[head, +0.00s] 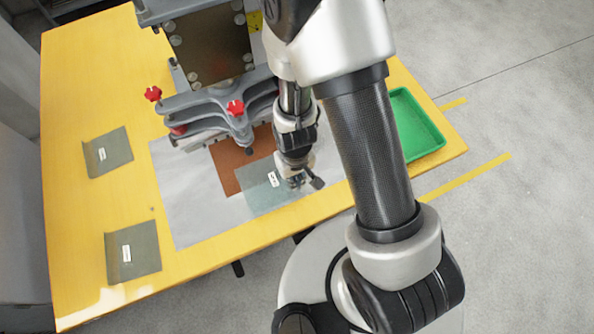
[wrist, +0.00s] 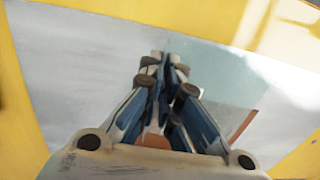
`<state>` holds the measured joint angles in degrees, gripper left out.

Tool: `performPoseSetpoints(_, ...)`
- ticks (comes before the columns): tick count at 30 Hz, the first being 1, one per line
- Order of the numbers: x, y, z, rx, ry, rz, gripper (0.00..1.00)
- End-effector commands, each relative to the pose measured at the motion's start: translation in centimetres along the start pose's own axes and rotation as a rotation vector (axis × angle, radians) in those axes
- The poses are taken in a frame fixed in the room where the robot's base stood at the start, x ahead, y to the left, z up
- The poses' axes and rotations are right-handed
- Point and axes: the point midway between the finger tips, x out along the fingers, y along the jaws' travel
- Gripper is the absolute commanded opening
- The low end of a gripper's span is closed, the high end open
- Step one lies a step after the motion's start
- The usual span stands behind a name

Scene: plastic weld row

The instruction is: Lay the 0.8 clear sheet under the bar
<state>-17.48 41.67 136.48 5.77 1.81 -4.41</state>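A clear grey-green sheet (head: 258,196) with a small white label lies partly over the brown pad (head: 228,160) in front of the clamp bar (head: 215,115). The label is too small to read. In the wrist view the sheet (wrist: 220,75) shows as a pale see-through area beside my fingertips. My gripper (head: 298,182) is at the sheet's right edge, pointing down. In the wrist view my gripper (wrist: 166,60) has its fingertips together at the sheet's edge, seemingly pinching it. I cannot tell how far the sheet is above the mat.
Two similar labelled sheets lie on the yellow table's left side, one far (head: 118,148) and one near (head: 145,255). A grey mat (head: 195,215) lies under the work area. Red knobs (head: 235,107) stick out from the press. A green tray (head: 412,125) stands at the right.

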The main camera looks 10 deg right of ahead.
Motion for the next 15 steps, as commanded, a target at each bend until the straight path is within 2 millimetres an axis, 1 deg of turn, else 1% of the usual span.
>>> performPoseSetpoints(5,-0.3,0.0,-1.6,0.001,-0.001,0.0,0.0)
performPoseSetpoints(15,0.2,0.0,-5.1,0.0,0.001,0.0,0.0)
